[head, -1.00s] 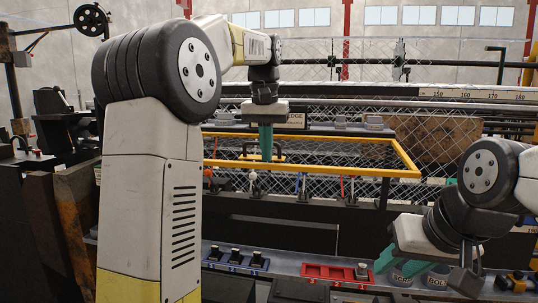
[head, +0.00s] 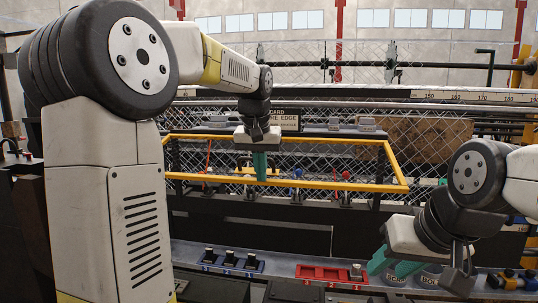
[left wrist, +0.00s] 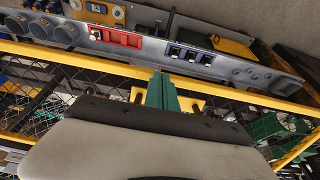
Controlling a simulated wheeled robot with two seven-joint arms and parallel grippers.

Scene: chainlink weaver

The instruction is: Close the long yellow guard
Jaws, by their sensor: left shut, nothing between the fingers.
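The long yellow guard (head: 330,184) is a rectangular yellow frame in front of the wire mesh. In the head view it sticks out toward me, its front bar lower than its rear bar. My left gripper (head: 261,178) is shut and empty, pointing down at the front bar near a small yellow handle. In the left wrist view the green fingers (left wrist: 160,90) overlap the yellow bar (left wrist: 80,60), with yellow handle ends on both sides. I cannot tell whether they touch. My right gripper (head: 393,266) appears open and empty at the lower right, apart from the guard.
A grey shelf below the guard holds a blue switch block (head: 233,261), a red tray (head: 325,273) and round bins (head: 432,270). Small coloured-topped levers (head: 298,174) stand behind the front bar. A wire mesh (head: 400,160) fills the area behind.

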